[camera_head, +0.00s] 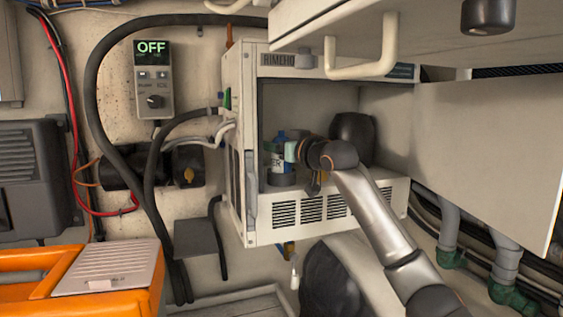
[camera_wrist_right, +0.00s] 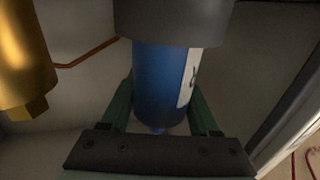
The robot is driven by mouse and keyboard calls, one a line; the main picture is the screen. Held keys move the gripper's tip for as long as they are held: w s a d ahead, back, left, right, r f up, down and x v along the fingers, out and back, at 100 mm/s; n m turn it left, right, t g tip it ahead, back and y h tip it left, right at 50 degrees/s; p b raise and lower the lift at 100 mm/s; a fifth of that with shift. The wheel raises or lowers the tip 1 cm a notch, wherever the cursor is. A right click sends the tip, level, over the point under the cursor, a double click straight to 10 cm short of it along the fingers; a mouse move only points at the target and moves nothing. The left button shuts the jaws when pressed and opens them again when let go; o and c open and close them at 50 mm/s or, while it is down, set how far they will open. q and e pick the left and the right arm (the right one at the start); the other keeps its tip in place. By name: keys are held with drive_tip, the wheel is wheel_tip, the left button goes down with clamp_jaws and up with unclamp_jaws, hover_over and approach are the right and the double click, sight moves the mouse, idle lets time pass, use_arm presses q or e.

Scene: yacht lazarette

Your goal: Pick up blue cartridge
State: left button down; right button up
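The blue cartridge (camera_head: 281,138) stands upright inside the open white cabinet in the head view. It has a blue body, a white label and a dark grey base or holder at its lower end. My right gripper (camera_head: 294,151) reaches in from the right and is at the cartridge. In the right wrist view, the cartridge (camera_wrist_right: 160,85) lies between the green fingers of my right gripper (camera_wrist_right: 161,100), one on each side. Whether both fingers press on it cannot be told. The dark part (camera_wrist_right: 175,20) covers the cartridge's far end. My left gripper is not in view.
The cabinet (camera_head: 350,205) has a vented front below its opening. A brass fitting (camera_wrist_right: 25,65) is beside the cartridge in the wrist view. A white handle (camera_head: 365,70) hangs over the cabinet from a panel. Hoses run left of it. An orange case (camera_head: 135,300) is at lower left.

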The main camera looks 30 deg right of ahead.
drive_tip(key=c, duration=0.9)
clamp_jaws()
drive_tip(key=shift+r, duration=0.15)
